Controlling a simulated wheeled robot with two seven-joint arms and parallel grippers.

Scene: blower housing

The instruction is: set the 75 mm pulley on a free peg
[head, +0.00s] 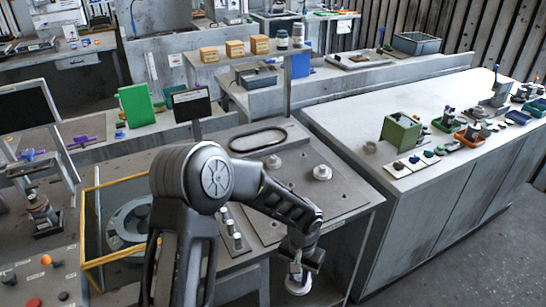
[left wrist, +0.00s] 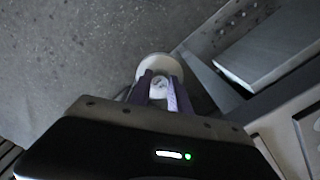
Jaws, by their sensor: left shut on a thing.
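My left gripper (head: 298,268) is shut on a pale round pulley (head: 298,286), held in front of the bench's front edge. In the left wrist view the pulley (left wrist: 160,66) sits between the purple fingers of the gripper (left wrist: 160,92), with bare floor beyond it. Its size cannot be read. On the grey plate (head: 345,190), one pale pulley (head: 322,173) sits at the right and a smaller pale one (head: 272,162) at the back left. My arm hides part of the plate.
A yellow-framed box (head: 92,225) with a grey round housing (head: 130,222) stands at left. A long grey counter (head: 440,130) with a green box (head: 400,132) and trays is at right, with floor in front.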

